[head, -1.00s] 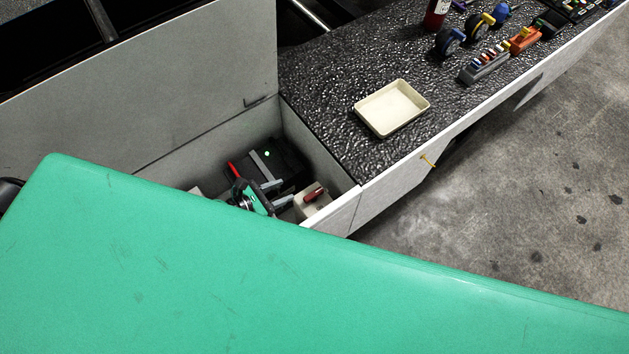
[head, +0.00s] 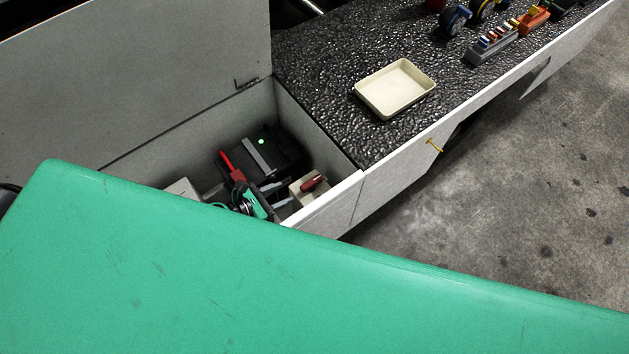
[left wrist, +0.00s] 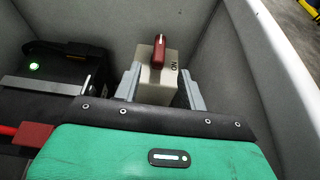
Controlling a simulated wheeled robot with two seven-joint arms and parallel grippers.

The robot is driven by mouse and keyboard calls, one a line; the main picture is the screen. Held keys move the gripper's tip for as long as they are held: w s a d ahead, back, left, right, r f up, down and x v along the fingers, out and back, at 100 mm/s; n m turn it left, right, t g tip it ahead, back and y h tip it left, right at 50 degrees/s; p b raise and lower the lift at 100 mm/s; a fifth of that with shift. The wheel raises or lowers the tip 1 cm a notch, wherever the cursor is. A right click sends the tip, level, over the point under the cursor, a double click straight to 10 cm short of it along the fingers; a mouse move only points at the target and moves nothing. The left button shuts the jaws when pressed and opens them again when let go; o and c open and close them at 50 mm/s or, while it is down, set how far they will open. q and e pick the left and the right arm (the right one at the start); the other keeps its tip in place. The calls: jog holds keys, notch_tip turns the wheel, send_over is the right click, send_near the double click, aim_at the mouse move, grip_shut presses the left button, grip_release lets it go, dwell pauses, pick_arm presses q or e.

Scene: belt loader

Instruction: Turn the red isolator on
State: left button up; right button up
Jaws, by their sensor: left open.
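The red isolator is a beige box (head: 302,195) with a red handle (head: 314,183), in the near right corner of the open compartment. In the left wrist view its red handle (left wrist: 158,50) stands upright in the picture on the beige box (left wrist: 153,78), with the marking ON to its right. My left gripper (head: 279,196) is just left of the box in the head view. In the left wrist view its two grey fingers (left wrist: 160,88) are apart, with the lower box between them in the picture. Contact cannot be told. My right gripper is not in view.
A black battery-like unit (head: 285,150) with a green light sits beside my gripper, with a red part (head: 232,167) near it. Grey compartment walls (head: 312,130) stand close around. A cream tray (head: 395,88) lies on the black textured top. A green panel (head: 250,270) covers the foreground.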

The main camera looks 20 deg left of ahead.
aim_at(313, 180)
pick_arm(q)
jog(key=x, duration=1.3)
jog(key=shift+w+d+r+p, duration=0.1)
jog(key=shift+d+p, duration=0.05)
jog(key=shift+p, duration=0.2)
grip_shut()
